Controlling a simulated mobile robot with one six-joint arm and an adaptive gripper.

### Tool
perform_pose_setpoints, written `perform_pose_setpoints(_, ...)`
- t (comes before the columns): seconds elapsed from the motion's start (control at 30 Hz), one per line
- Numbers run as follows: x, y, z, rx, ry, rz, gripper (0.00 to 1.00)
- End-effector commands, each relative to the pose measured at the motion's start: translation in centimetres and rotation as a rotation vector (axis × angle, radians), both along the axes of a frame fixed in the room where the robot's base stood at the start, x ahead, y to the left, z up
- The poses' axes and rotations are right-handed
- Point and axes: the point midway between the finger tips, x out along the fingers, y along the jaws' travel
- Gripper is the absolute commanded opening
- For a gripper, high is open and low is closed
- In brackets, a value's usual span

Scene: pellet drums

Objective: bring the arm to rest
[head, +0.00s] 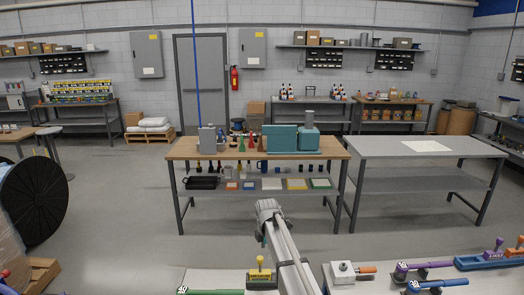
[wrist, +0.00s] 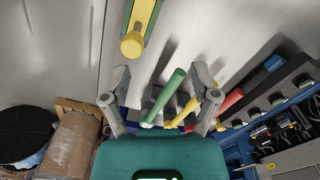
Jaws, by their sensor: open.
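My arm (head: 285,245) rises from the bottom middle of the head view and reaches out over the floor between the near benches and the wooden-topped table. My gripper is not clearly visible in the head view. In the wrist view my gripper (wrist: 160,78) has its two grey fingers spread wide apart with nothing held between them. A green handle (wrist: 166,95) and a yellow handle (wrist: 180,118) show beyond and between the fingers; I cannot tell their distance. A teal body (wrist: 160,158) fills the bottom middle of the wrist view.
Near benches (head: 215,278) hold a green lever (head: 212,291), a yellow-knobbed device (head: 261,272), a white box with an orange handle (head: 343,269) and purple and blue levers. The wooden-topped table (head: 265,151) carries teal machines. A black reel (head: 35,200) stands left. Mid-floor is clear.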

Motion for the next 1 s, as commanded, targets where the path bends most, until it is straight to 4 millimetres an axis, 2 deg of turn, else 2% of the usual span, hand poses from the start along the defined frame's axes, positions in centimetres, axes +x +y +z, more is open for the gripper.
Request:
perform_pose_setpoints(0.03,-1.4,-0.9,-0.5,0.000,0.000,-0.066,0.78)
perform_pose_setpoints(0.5,-11.0,-7.8,-3.2,0.000,0.000,-0.812,0.78)
perform_pose_setpoints(1.0,-21.7,-13.3,-5.9,-0.002,-0.001,-1.613,0.78)
